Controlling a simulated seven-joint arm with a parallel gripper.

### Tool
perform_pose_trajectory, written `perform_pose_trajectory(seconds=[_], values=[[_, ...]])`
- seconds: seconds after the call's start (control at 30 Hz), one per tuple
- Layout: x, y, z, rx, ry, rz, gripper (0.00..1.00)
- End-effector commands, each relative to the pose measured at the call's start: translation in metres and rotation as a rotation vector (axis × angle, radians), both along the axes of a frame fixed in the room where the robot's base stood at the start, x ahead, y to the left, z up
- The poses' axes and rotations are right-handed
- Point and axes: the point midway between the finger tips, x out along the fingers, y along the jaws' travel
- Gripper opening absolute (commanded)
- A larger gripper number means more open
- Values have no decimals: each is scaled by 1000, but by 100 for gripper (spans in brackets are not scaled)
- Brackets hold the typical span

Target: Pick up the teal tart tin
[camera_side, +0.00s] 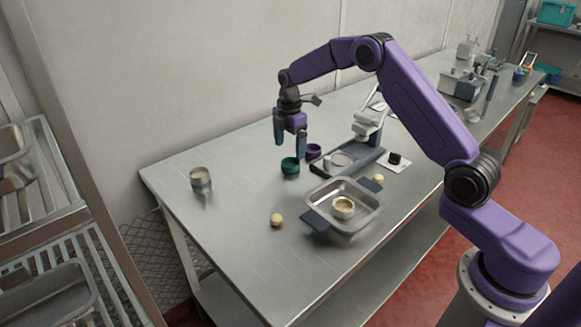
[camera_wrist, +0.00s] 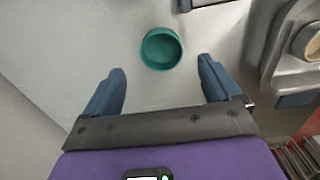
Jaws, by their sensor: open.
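The teal tart tin (camera_side: 290,166) is a small round open tin that stands upright on the metal table (camera_side: 240,253). In the wrist view the teal tart tin (camera_wrist: 161,48) lies ahead of my fingertips, roughly centred between them. My gripper (camera_side: 292,146) is above the table, close to the tin in the side view. In the wrist view my gripper (camera_wrist: 161,82) shows its two blue fingers wide apart with nothing between them.
A purple tin (camera_side: 314,151) stands just right of the teal one. A metal tray (camera_side: 352,222) holds a cream-filled tin (camera_side: 343,207). A grey cylinder (camera_side: 201,179) and a pale ball (camera_side: 277,220) are on the table's left part. A scale-like device (camera_side: 342,160) stands behind the tray.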

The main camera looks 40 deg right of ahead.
Motion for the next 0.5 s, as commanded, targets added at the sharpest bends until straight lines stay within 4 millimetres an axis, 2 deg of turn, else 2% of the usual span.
perform_pose_trajectory(seconds=[0.17, 0.5], values=[[-1, 0, -10, 0, 1, 0, 90], [-3, -1, -52, 0, 1, 1, 90]])
